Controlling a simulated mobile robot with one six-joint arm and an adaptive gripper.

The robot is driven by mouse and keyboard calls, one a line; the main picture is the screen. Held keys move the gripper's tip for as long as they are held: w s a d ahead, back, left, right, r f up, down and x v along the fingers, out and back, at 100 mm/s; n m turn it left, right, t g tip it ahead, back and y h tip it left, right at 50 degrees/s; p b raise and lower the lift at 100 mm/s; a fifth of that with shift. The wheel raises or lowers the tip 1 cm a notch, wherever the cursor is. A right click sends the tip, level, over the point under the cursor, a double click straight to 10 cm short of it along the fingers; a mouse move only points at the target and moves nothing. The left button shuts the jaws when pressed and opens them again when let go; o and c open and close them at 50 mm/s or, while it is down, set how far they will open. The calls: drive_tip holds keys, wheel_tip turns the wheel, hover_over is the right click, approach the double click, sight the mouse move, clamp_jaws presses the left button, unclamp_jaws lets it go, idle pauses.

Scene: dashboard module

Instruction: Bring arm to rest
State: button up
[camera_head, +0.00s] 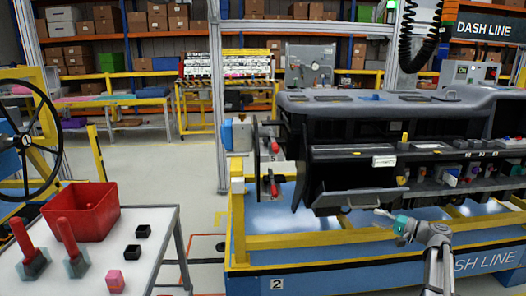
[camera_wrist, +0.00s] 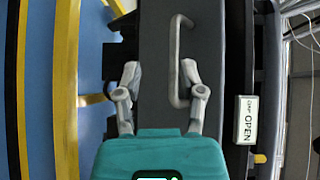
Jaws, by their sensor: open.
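My gripper (camera_head: 384,213) is in front of the dashboard module (camera_head: 400,105), near the lower edge of a dark tilted panel (camera_head: 350,199). In the wrist view my gripper (camera_wrist: 160,73) has a teal body and two grey fingers spread apart, with nothing held. A dark panel with a grey bar handle (camera_wrist: 176,60) lies ahead of the fingers. The handle is near the right finger and does not appear gripped; whether they touch I cannot tell. In the head view the panel appears swung out below a white label (camera_head: 384,161); this label reads OPEN in the wrist view (camera_wrist: 245,120).
A yellow rail (camera_head: 330,240) runs along the module's blue base, close below my gripper. At left, a table (camera_head: 165,225) holds a red bin (camera_head: 82,209), two red-handled tools, small black boxes and a pink block (camera_head: 115,281). The floor between table and module is clear.

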drive_tip(key=s+a+f+n+g+h, duration=0.25)
drive_tip(key=s+a+f, duration=0.2)
drive_tip(key=a, duration=0.35)
drive_tip(key=s+a+f+n+g+h, duration=0.1)
drive_tip(key=s+a+f+g+h, duration=0.15)
drive_tip(key=a+f+g, duration=0.35)
drive_tip(key=s+a+f+n+g+h, duration=0.15)
drive_tip(key=s+a+f, duration=0.25)
drive_tip(key=a, duration=0.5)
drive_tip(key=s+a+f+n+g+h, duration=0.1)
drive_tip(key=s+a+f+n+h, duration=0.2)
drive_tip(key=s+h, duration=0.5)
wheel_tip(320, 180, up, 27)
drive_tip(key=y+p, duration=0.1)
drive_tip(key=p, duration=2.6)
drive_tip(key=shift+s, duration=0.45)
drive_tip(key=shift+s+d+f, duration=0.1)
drive_tip(key=shift+s+f, duration=0.05)
